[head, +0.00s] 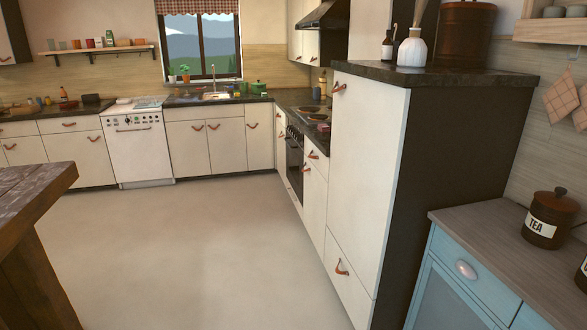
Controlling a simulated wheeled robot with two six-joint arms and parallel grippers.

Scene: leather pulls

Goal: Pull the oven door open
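An oven (294,160) with a dark front is built into the right-hand run of white cabinets, below the hob (312,113). I see its front at a steep angle, and its door looks shut. Its handle is too small to make out clearly. The near part of the oven is partly hidden by the closer cabinets. Neither of my grippers is in view.
A tall white cabinet (362,165) with leather pulls stands nearer on the right. A blue cabinet (485,262) is at the lower right. A wooden table (35,215) is at the left. A white appliance with knobs (139,152) stands at the back. The floor (190,255) between is clear.

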